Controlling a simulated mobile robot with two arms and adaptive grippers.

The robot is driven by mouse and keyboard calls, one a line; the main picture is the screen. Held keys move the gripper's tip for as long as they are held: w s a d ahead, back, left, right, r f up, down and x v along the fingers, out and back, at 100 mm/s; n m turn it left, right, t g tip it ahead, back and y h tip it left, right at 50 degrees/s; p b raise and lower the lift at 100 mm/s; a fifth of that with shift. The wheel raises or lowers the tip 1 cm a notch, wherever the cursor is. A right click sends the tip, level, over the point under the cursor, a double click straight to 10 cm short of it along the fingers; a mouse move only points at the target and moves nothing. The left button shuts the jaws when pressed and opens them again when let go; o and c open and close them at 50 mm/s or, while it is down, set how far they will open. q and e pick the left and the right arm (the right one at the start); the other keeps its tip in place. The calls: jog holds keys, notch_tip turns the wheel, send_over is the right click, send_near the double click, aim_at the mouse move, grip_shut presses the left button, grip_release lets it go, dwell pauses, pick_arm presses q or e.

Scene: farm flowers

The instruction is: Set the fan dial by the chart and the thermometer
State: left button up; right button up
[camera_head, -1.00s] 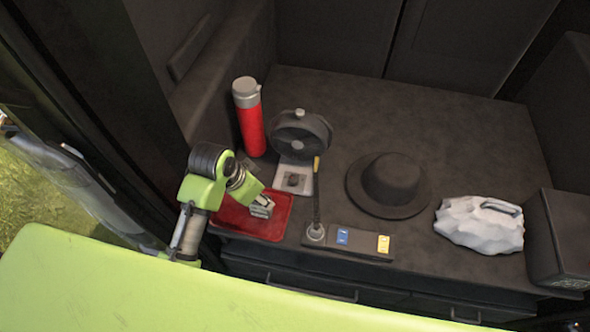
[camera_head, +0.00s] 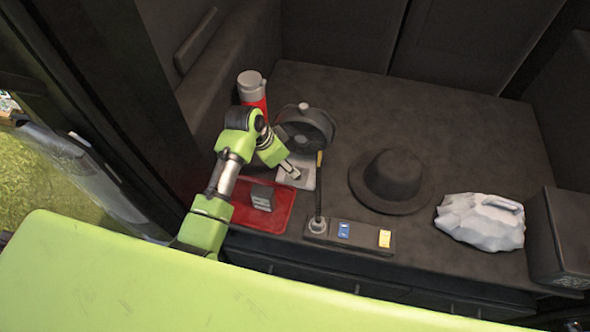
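My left gripper (camera_head: 291,170) reaches in from the left. Its grey fingertips are at a pale square plate (camera_head: 306,181) with a dark knob, which looks like the dial. The fingertips partly cover the knob; I cannot tell whether they touch it or how far apart they are. A round dark fan (camera_head: 313,126) stands just behind the plate. I cannot make out a chart or thermometer for certain. My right gripper is not in view.
A red tray (camera_head: 279,213) holds a small dark block (camera_head: 262,197). A red flask (camera_head: 253,90) stands behind my arm. A yellow-tipped lever (camera_head: 318,190) rises from a panel (camera_head: 363,236) with blue and yellow switches. A black hat (camera_head: 391,179) and pale lumpy object (camera_head: 480,221) lie right.

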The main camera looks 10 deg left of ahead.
pick_arm(q)
jog(key=x, duration=0.7)
jog(key=c, duration=1.1)
